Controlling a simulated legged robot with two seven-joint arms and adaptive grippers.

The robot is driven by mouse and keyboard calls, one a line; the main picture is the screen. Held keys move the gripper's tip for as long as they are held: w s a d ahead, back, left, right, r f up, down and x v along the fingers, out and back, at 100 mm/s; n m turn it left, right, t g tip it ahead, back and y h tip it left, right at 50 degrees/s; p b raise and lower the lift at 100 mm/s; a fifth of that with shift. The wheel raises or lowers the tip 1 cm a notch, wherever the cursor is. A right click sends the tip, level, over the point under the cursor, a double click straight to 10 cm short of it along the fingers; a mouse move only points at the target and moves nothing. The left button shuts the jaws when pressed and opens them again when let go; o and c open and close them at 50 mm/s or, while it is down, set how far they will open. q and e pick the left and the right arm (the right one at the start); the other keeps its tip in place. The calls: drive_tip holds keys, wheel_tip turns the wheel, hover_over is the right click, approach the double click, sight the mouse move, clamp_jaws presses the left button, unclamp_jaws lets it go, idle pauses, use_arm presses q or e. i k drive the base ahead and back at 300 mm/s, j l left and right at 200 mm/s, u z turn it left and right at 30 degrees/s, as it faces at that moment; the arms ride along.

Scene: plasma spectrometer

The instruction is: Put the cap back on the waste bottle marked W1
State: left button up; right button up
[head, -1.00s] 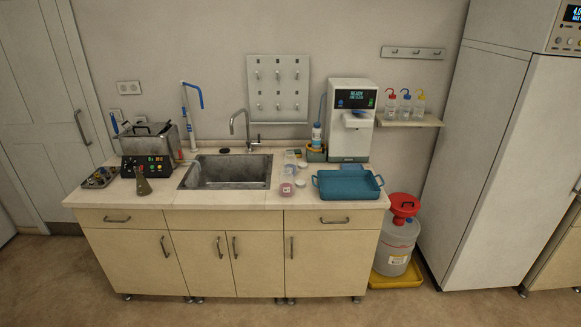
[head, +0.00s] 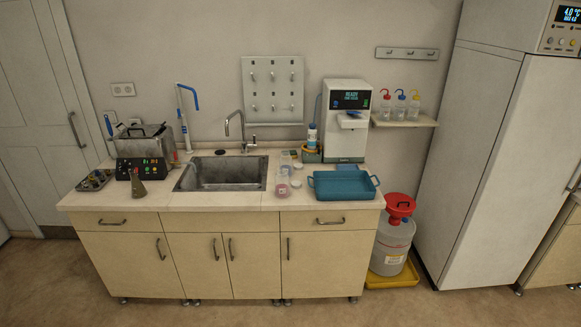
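A large translucent grey bottle (head: 391,250) stands upright on the floor, just right of the counter. It has a label low on its front, too small to read, so I cannot tell whether it is marked W1. A red funnel-like top (head: 400,205) sits on its neck, with a darker part at its middle. I cannot make out a separate loose cap. The bottle stands in a yellow tray (head: 405,280). Neither of my grippers shows in the head view.
The counter (head: 225,199) carries a sink (head: 222,174), a blue tray (head: 342,186), a white dispenser (head: 346,120) and small containers. A tall white cabinet (head: 490,170) stands right of the bottle. The floor in front is clear.

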sight(285, 160)
drive_tip(key=i+j, duration=0.3)
drive_tip(key=i, duration=0.2)
drive_tip(key=i+j, duration=0.25)
drive_tip(key=i, duration=0.25)
drive_tip(key=i+j, duration=0.3)
drive_tip(key=i, duration=0.2)
drive_tip(key=i+j+u, duration=0.1)
drive_tip(key=i+j, duration=0.2)
drive_tip(key=i, duration=0.2)
drive_tip(key=i+j, duration=0.25)
drive_tip(key=i, duration=0.25)
